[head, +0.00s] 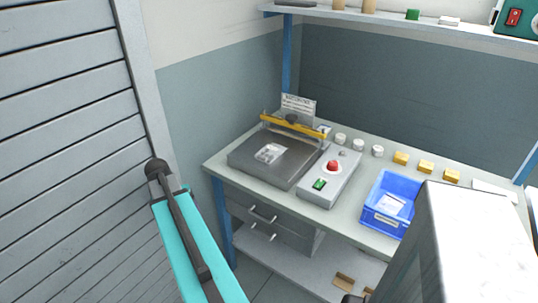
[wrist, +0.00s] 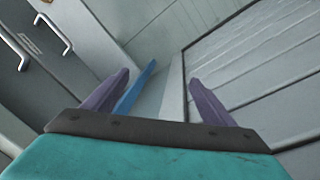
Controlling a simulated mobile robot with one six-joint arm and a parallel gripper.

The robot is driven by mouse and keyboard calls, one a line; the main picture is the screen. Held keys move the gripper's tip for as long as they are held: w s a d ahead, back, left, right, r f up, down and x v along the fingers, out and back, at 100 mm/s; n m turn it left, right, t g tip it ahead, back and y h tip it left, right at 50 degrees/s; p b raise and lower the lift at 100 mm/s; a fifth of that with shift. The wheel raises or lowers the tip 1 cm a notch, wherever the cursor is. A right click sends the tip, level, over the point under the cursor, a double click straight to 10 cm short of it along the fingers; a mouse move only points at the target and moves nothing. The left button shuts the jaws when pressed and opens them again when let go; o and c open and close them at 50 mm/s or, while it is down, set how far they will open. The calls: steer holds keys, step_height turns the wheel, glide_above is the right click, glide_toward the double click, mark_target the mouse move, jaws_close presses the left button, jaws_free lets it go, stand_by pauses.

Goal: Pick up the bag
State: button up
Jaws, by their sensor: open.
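A small clear bag (head: 269,153) with pale contents lies flat on the grey plate of the bench machine (head: 250,165), in front of its yellow bar. Another small, pale packet (head: 390,204) lies in the blue bin (head: 367,216); I cannot tell if it is a bag too. My gripper (wrist: 158,77) is open and empty in the wrist view, its two purple fingers apart. It points past a blue bench leg, between the drawers and the slatted shutter. No bag shows in the wrist view. My teal arm shows left of the bench in the head view.
A control box with a red button (head: 333,166) and a green switch stands right of the plate. White round pieces and yellow blocks (head: 401,158) line the back. Drawers (head: 262,214) hang under the bench top. A slatted shutter (head: 70,150) stands close on the left.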

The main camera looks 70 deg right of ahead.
steer(key=s+d+r+m+h, duration=0.1)
steer(key=s+d+r+m, duration=0.2)
steer(key=s+d+r, duration=0.4)
steer(key=s+d+r+m+h, duration=0.1)
steer(key=s+d+r+m, duration=0.2)
steer(key=s+d+r, duration=0.4)
steer(key=s+d+r+m+h, duration=0.1)
steer(key=s+d+r+m, duration=0.2)
steer(key=s+d+r, duration=0.4)
step_height(320, 180, up, 10)
steer(key=shift+d+f+b, duration=0.2)
steer(key=shift+d+b, duration=0.15)
steer(key=shift+d, duration=0.25)
steer(key=shift+s+f, duration=0.1)
steer(key=shift+f, duration=0.05)
glide_above(268, 152)
steer(key=a, duration=0.2)
steer(key=shift+w+a+f+p, duration=0.15)
steer(key=shift+w+f, duration=0.1)
steer(key=shift+f, duration=1.7)
steer(key=shift+w+f+p, duration=0.15)
steer(key=shift+w+f, duration=0.05)
steer(key=shift+f, duration=1.75)
steer(key=shift+p+x, duration=0.5)
steer(key=shift+x, duration=2.1)
steer(key=shift+s, duration=0.15)
steer(key=shift+c, duration=0.3)
